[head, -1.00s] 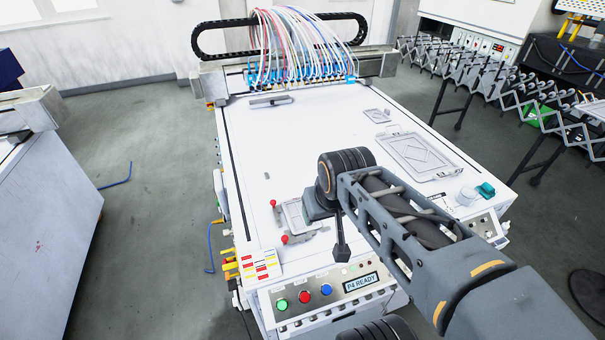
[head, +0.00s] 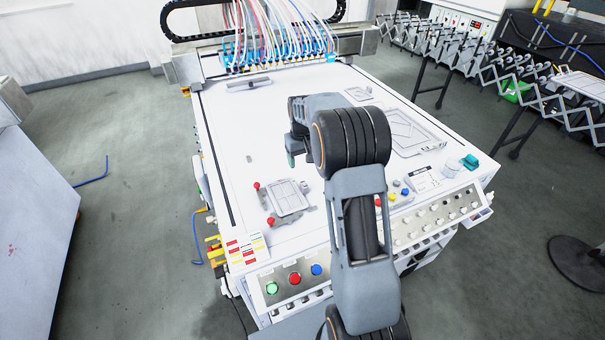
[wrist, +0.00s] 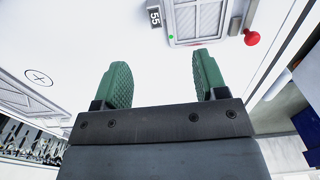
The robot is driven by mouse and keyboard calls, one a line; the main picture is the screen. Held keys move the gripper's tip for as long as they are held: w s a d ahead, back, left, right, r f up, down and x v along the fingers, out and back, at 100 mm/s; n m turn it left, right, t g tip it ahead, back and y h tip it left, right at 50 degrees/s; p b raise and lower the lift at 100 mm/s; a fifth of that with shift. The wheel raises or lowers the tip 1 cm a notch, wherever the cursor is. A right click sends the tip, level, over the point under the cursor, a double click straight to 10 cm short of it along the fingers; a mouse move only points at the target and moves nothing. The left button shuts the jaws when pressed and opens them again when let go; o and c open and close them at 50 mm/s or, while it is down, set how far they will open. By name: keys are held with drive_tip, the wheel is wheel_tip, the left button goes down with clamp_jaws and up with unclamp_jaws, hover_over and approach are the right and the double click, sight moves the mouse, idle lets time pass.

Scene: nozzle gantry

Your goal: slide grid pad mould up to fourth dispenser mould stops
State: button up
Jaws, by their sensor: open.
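A small grey rectangular mould (head: 288,197) lies flat on the white table's near left part, beside two red knobs (head: 257,186). In the wrist view this mould (wrist: 196,20) shows a ribbed, grid-like face at the top, cut off by the edge, with a "55" tag (wrist: 155,17) beside it. My gripper (head: 292,160) is above the table, just beyond the mould in the head view. In the wrist view its two green fingers (wrist: 160,78) are apart with nothing between them. The dispenser row (head: 280,45) is on the gantry at the back; I cannot tell which dispenser is fourth.
A grey bar (head: 250,84) lies before the gantry. A larger mould (head: 412,133) and a small one (head: 358,94) lie on the right. A teal-capped cup (head: 470,161) stands at the right front. The table's left middle is mostly clear.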

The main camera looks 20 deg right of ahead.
sight(303, 185)
wheel_tip(303, 185, down, 13)
drive_tip(key=shift+r+p, duration=0.15)
drive_tip(key=shift+p, duration=0.85)
drive_tip(key=c, duration=1.2)
drive_tip(key=shift+s, duration=0.15)
drive_tip(key=shift+d+b, duration=0.35)
drive_tip(key=shift+s+a, duration=0.1)
drive_tip(key=shift+a, duration=0.1)
drive_tip(key=shift+a, duration=0.55)
